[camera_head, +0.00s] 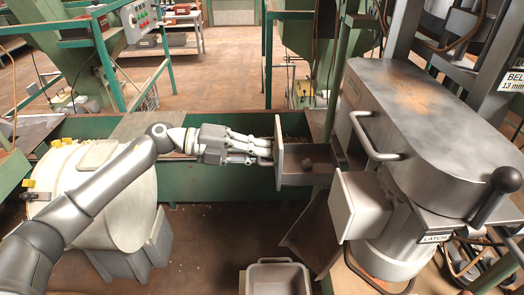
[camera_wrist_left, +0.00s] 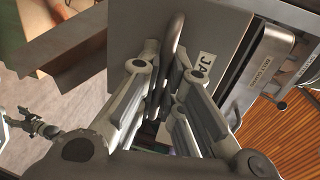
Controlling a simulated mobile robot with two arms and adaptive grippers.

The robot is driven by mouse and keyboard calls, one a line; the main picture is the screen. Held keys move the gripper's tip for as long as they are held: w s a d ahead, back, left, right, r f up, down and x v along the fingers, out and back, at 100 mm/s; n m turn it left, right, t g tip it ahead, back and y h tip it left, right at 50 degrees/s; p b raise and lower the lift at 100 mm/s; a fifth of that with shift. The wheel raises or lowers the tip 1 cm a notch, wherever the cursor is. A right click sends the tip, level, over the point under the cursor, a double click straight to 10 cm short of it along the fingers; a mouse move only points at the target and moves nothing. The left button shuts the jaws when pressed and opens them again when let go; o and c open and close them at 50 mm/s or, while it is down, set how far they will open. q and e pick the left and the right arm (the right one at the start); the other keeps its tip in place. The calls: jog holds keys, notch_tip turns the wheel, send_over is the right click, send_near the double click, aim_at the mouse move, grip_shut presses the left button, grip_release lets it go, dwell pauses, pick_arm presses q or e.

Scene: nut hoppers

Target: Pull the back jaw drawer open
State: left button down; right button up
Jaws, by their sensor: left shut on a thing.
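The back jaw drawer (camera_head: 279,152) stands out from the machine's left side, its pale front panel facing left. Its open tray (camera_head: 305,178) shows behind the panel, with a small dark round thing in it. My left gripper (camera_head: 268,152) is at the outer face of the panel, shut on the drawer's handle. In the left wrist view the dark bar handle (camera_wrist_left: 172,45) runs between the fingers (camera_wrist_left: 165,95), in front of the grey panel (camera_wrist_left: 125,35) with a partly hidden label reading "JA". My right gripper is not in view.
A second drawer (camera_head: 358,207) with a pale front sits nearer, under the big grey machine housing (camera_head: 430,120). A lever marked LATCH (camera_head: 490,200) is at right. A grey bin (camera_head: 277,278) stands on the floor below. A pale drum (camera_head: 100,195) stands under my left arm.

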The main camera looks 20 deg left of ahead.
pick_arm(q)
jog(key=c, duration=1.6)
grip_release()
jog(key=shift+a, duration=0.1)
jog(key=v, duration=1.2)
jog(key=shift+w+f, duration=0.1)
